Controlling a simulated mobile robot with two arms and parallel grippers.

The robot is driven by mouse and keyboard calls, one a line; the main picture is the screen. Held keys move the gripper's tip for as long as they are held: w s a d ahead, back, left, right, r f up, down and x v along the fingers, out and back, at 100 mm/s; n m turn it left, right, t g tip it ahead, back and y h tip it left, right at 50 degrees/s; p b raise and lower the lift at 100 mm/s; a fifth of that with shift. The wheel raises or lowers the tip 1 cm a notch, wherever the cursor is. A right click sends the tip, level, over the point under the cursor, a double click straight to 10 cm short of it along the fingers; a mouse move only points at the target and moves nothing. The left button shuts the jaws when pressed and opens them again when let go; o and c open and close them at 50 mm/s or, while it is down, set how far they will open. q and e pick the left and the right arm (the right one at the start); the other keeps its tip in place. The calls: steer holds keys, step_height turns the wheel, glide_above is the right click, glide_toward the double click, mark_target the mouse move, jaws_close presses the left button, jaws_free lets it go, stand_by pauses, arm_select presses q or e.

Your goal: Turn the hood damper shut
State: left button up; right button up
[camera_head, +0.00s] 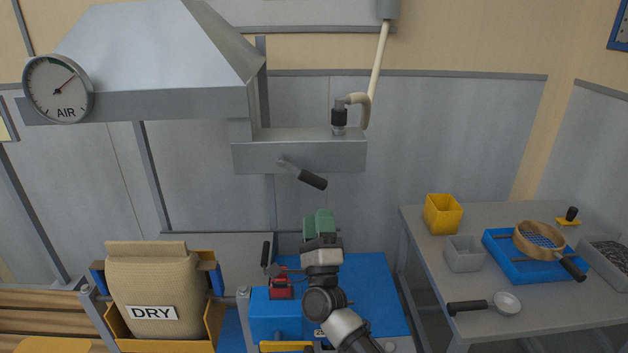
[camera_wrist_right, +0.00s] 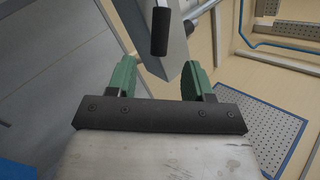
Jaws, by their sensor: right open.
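The hood damper lever, a grey arm with a black grip (camera_head: 313,180), sticks out from the front of the grey duct box (camera_head: 255,158) beside the hood. It slants down to the right. My right gripper (camera_head: 319,222) has green fingers and is open, a little below the grip in the head view. In the right wrist view the black grip (camera_wrist_right: 160,32) lies just beyond the gap between the open fingers (camera_wrist_right: 158,74), which are empty. I see no contact. My left gripper is not in view.
The grey hood (camera_head: 160,50) carries an AIR gauge (camera_head: 58,88). A DRY sack (camera_head: 155,290) and a blue bench (camera_head: 375,290) stand below. At right, a grey table (camera_head: 540,310) holds a yellow bin (camera_head: 442,214), a grey bin, a sieve and a scoop. The air before the duct box is clear.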

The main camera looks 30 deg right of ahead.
mark_target(314, 182)
steer(key=p+x, duration=0.2)
steer(key=x, duration=0.7)
steer(key=shift+p, duration=0.3)
steer(key=shift+w, duration=0.1)
steer(key=shift+c, duration=0.4)
jaws_close()
